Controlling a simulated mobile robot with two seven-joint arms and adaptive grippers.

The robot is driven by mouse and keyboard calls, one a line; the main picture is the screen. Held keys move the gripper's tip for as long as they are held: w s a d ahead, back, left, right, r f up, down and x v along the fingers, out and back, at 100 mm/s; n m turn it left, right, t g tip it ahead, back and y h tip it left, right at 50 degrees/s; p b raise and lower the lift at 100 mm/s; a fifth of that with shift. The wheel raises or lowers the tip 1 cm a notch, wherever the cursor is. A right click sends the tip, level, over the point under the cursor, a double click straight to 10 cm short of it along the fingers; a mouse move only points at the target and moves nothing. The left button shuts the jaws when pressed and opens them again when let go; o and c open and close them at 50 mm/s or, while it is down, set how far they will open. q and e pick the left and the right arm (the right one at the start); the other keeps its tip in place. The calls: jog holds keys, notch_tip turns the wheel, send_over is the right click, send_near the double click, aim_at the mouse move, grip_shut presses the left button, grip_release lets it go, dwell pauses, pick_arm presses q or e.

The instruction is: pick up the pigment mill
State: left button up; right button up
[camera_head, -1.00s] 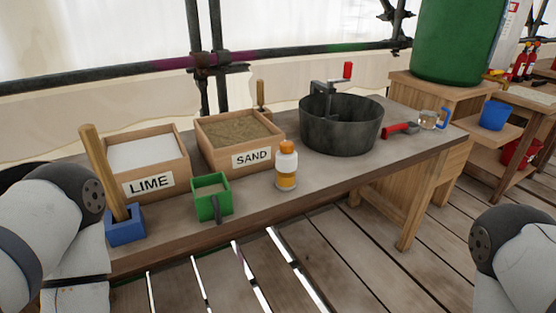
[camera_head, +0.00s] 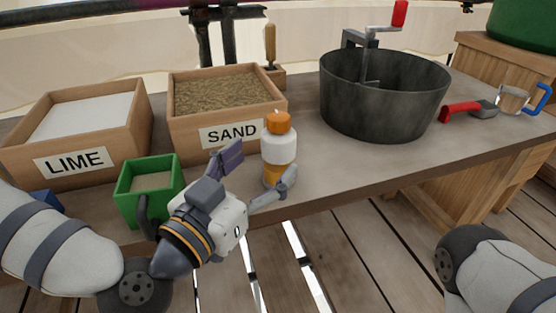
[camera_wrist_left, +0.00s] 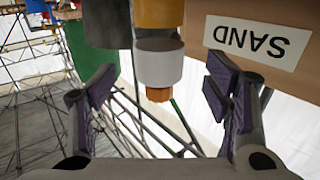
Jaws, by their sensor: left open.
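The pigment mill, which I take to be the bottle-shaped orange and white piece (camera_head: 279,148) with an orange knob, stands upright near the table's front edge, in front of the SAND box. My left gripper (camera_head: 258,174) is open, in front of it, with one finger to its left and the other across its lower right side. In the left wrist view, the mill (camera_wrist_left: 158,65) appears upside down between the spread fingers of the left gripper (camera_wrist_left: 160,98). I cannot tell whether a finger touches it. My right gripper is out of view; part of my right arm shows.
A green container (camera_head: 147,190) stands close left of the gripper. Behind are the LIME box (camera_head: 75,160) and the SAND box (camera_head: 230,135). A dark metal pot (camera_head: 380,105) with a red-handled crank, a red-handled tool (camera_head: 461,111) and a blue-handled cup (camera_head: 514,100) are to the right.

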aim_at(270, 153)
pick_arm(q)
jog(key=x, duration=0.6)
jog(key=shift+r, duration=0.2)
jog(key=shift+s, duration=0.1)
jog(key=c, duration=1.3)
jog(key=shift+c, duration=0.2)
